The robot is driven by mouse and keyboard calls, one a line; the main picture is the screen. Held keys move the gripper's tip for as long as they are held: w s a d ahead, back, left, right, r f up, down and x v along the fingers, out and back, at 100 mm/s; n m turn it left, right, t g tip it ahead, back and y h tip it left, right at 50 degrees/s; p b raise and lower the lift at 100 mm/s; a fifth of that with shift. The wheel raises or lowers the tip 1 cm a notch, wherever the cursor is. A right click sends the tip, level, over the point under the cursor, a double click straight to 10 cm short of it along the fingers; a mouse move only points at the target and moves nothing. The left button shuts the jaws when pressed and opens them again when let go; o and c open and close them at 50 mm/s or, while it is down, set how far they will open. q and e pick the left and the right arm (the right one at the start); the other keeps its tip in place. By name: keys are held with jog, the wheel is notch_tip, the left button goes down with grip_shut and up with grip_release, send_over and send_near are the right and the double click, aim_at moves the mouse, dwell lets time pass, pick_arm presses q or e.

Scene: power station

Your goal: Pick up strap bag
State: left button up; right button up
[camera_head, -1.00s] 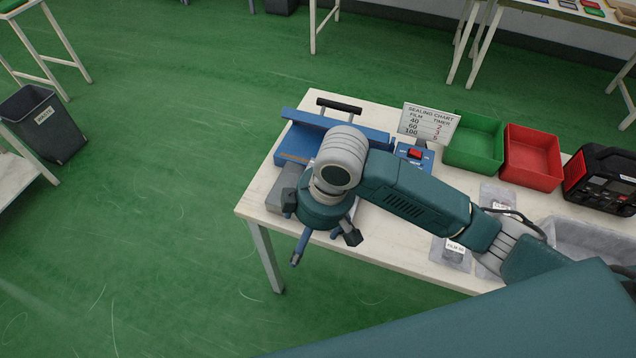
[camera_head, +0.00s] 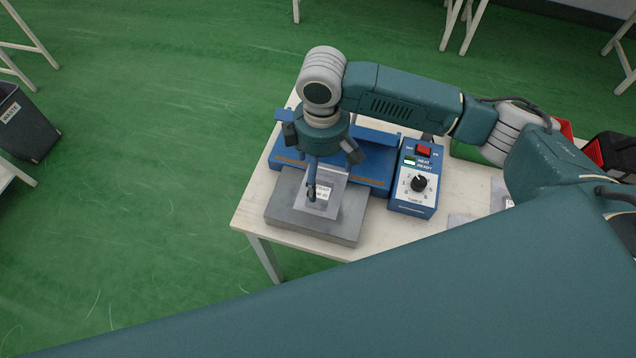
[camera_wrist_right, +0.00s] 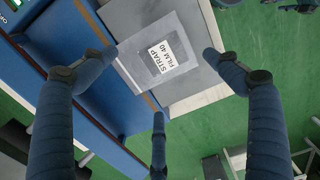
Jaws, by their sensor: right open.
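The strap bag (camera_head: 330,201) is a clear flat bag with a white label; it lies on a grey block in front of the blue sealer (camera_head: 376,160), its far end reaching the sealer. In the right wrist view the bag (camera_wrist_right: 146,75) shows a label reading "STRAP FILM 40". My right gripper (camera_head: 318,190) is above the bag, pointing down, and partly covers it. In the wrist view its blue fingers (camera_wrist_right: 150,75) are spread wide with nothing between them; the bag lies beyond the tips. My left gripper is not in view.
The grey block (camera_head: 300,222) sits at the table's front left corner. A blue timer box (camera_head: 415,185) with a knob and red switch stands right of the sealer. Red and green bins and a black device are at the right. A waste bin (camera_head: 25,125) stands on the floor.

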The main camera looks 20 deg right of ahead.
aim_at(320, 192)
jog(key=shift+s+f, duration=0.25)
jog(key=shift+f, duration=1)
jog(key=f+p, duration=0.2)
jog(key=f, duration=0.3)
jog(key=shift+a, duration=0.2)
jog(key=shift+f, duration=0.1)
jog(key=shift+c, duration=0.3)
jog(key=c, duration=1.4)
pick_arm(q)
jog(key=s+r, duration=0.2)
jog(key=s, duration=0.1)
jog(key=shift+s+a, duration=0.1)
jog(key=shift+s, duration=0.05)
